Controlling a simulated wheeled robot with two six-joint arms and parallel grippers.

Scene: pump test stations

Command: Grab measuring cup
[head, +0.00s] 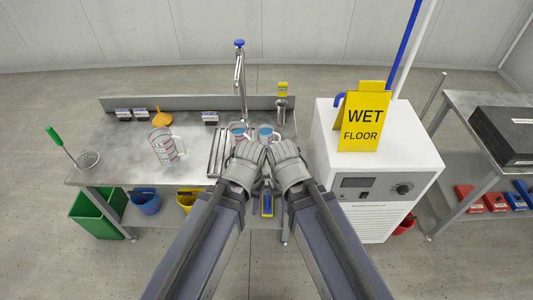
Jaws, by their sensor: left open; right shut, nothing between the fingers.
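A clear measuring cup (165,146) with red markings and a handle stands on the left part of the steel bench (115,172). Two smaller cup-like vessels with blue inside, one on the left (238,133) and one on the right (266,134), are at the sink area just beyond my grippers. My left gripper (246,152) is open, and my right gripper (284,152) is shut and empty. They are side by side over the bench's right front, well right of the clear cup. Their fingertips are largely hidden by their own housings.
A tall tap (240,75) rises at the back of the sink. A white machine (375,165) bearing a yellow wet-floor sign (364,120) stands close on the right.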

